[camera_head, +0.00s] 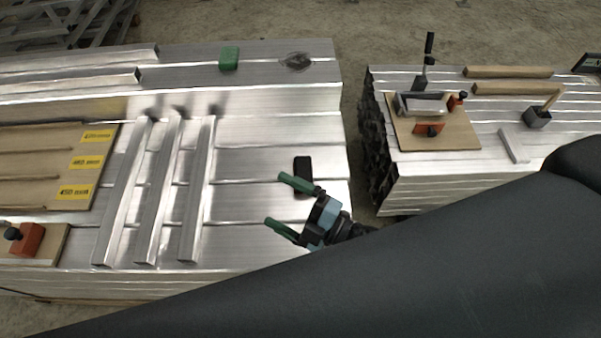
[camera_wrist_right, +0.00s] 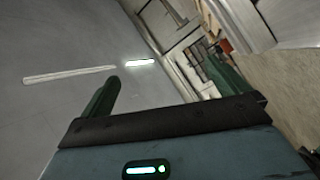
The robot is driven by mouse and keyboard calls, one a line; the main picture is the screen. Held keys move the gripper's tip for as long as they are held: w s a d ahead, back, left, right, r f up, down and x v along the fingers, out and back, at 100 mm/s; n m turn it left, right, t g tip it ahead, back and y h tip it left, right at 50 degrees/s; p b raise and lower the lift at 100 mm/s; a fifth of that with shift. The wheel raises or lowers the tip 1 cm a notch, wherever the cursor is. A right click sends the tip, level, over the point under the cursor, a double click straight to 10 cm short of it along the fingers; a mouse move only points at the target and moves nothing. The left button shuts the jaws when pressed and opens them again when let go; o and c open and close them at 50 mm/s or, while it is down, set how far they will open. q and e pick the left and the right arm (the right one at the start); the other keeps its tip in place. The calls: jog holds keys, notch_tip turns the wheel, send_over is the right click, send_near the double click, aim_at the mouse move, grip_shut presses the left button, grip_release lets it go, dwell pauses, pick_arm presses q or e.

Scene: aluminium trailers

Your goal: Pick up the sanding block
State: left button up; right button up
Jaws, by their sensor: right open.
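A green block (camera_head: 229,59), which looks like the sanding block, lies on the raised aluminium beam at the back of the left stack. A flat black item (camera_head: 303,174) lies on the lower deck; I cannot tell what it is. My right gripper (camera_head: 276,200) is open over the right part of the deck, its green fingers pointing left, with nothing between them. It is well in front of the green block and close beside the black item. In the right wrist view, the open fingers (camera_wrist_right: 158,68) show no block between them. My left gripper is out of view.
Three aluminium bars (camera_head: 196,190) lie on the deck left of my right gripper. A labelled wooden board (camera_head: 40,165) is at the left. A dark grey patch (camera_head: 297,61) lies right of the green block. A gap separates the right stack (camera_head: 450,180), which holds tools.

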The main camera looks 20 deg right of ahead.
jog(key=w+a+n+g+y+b, duration=0.1)
jog(key=a+n+g+y, duration=0.1)
jog(key=n+g, duration=0.35)
jog(key=a+n+g+y+b, duration=0.2)
jog(key=a+n+y, duration=0.1)
jog(key=n, duration=0.5)
jog(key=n+g+h+b, duration=0.5)
jog(key=n+h+b, duration=0.1)
jog(key=n+h, duration=0.9)
send_near(304, 170)
notch_tip(304, 170, down, 3)
jog(key=n+y, duration=0.1)
jog(key=shift+b+x, duration=0.3)
jog(key=shift+x, duration=1.5)
jog(key=x, duration=0.4)
jog(key=shift+w+a, duration=0.1)
jog(key=shift+w, duration=0.05)
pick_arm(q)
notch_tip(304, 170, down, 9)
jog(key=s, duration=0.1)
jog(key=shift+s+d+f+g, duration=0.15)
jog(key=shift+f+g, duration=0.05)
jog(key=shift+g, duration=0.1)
